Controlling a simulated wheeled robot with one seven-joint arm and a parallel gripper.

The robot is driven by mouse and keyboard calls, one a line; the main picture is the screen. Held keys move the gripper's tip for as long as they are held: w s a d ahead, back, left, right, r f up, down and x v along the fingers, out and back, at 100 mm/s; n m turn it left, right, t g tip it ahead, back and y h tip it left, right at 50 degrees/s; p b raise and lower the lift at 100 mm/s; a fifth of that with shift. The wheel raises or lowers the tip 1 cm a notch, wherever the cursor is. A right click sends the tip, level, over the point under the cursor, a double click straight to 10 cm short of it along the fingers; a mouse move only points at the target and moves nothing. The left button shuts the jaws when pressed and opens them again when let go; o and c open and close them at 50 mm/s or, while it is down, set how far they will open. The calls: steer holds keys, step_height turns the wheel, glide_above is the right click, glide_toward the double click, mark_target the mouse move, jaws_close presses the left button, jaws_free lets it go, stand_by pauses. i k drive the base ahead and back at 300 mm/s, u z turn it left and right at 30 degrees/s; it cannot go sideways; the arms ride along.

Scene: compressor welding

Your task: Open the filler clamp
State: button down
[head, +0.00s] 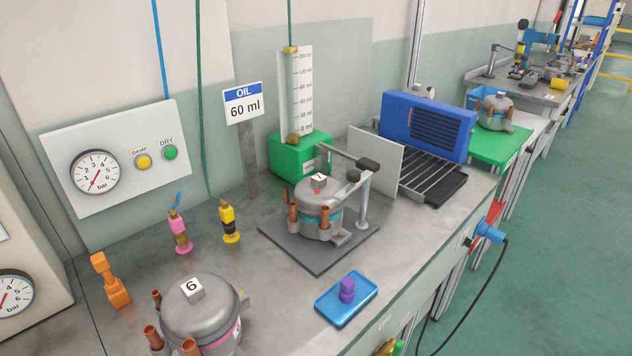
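The filler clamp (363,200) is a light grey metal post with a dark block (368,164) at its top and a grey arm reaching up and left from it. It stands at the right rear of a dark grey base plate (318,263). A grey compressor (319,208) with copper stubs and a numbered white cube on top stands on that plate, beside the post. A grey rounded part sits between the dark block and the compressor. I cannot tell whether the clamp presses on the compressor. My gripper is not in view.
A green filler base (290,156) with a graduated column stands behind the compressor. Another compressor (202,312) marked 6 is at front left. Pink (180,234) and yellow (229,224) fittings, an orange tool (110,281) and a blue tray (346,300) share the bench.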

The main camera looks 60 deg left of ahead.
mark_target(356, 179)
steer(key=u, duration=0.15)
steer(key=i, duration=0.6)
steer(key=u, duration=2.5)
